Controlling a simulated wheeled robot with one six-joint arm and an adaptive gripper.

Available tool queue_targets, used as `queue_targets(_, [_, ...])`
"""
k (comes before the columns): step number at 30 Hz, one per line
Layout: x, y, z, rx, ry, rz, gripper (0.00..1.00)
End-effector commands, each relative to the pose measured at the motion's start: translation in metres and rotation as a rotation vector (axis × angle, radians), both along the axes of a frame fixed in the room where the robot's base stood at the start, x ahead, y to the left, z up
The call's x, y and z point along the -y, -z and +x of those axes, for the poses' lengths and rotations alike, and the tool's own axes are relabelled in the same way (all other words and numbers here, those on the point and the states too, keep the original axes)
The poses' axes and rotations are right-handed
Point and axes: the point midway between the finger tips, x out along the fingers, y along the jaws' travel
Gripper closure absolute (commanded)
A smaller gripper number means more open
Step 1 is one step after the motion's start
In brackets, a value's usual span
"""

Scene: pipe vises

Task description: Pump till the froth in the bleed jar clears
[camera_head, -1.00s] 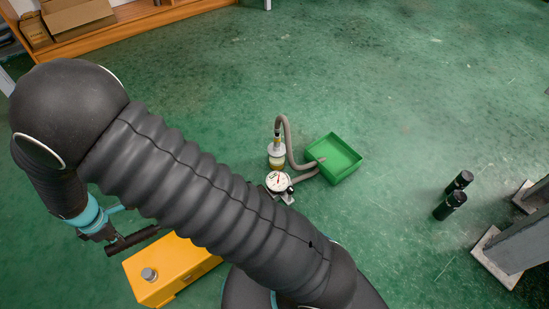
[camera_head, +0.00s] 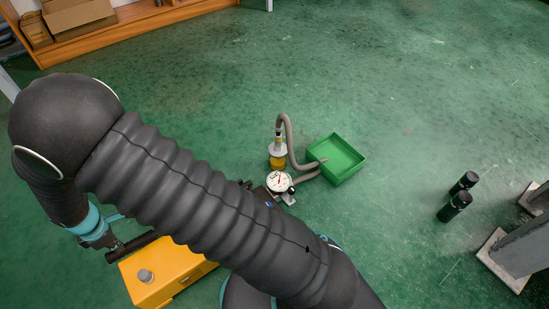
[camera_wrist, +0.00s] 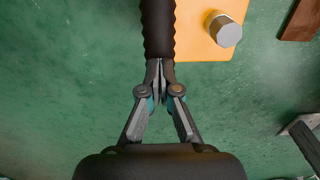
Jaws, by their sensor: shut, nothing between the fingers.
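The bleed jar (camera_head: 277,162) stands upright on the floor in the head view. It has a pale cap and amber contents; any froth is too small to make out. A round white gauge (camera_head: 279,182) is just in front of it. The yellow pump box (camera_head: 165,272) has a silver cap and sits at lower left, partly behind my arm. A black pump handle (camera_head: 138,242) reaches left from behind my arm, and its ribbed grip also shows in the wrist view (camera_wrist: 158,28). My gripper (camera_wrist: 159,72) is shut and empty, its fingertips at the grip's near end.
A grey hose (camera_head: 291,140) runs from the jar to a green tray (camera_head: 349,169). A wooden shelf with cardboard boxes (camera_head: 78,14) is at upper left. The floor between is clear.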

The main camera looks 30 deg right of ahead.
Motion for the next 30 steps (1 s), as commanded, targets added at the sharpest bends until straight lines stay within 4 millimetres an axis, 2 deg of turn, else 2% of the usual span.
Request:
queue_targets(3, [-0.001,0.013,0.0,-0.001,0.0,-0.001,1.0])
queue_targets(15, [-0.004,0.04,-0.001,-0.001,0.0,-0.001,1.0])
queue_targets(26, [-0.004,0.042,-0.001,0.0,0.0,0.0,1.0])
queue_targets(30, [-0.003,0.032,-0.001,0.0,0.0,0.0,1.0])
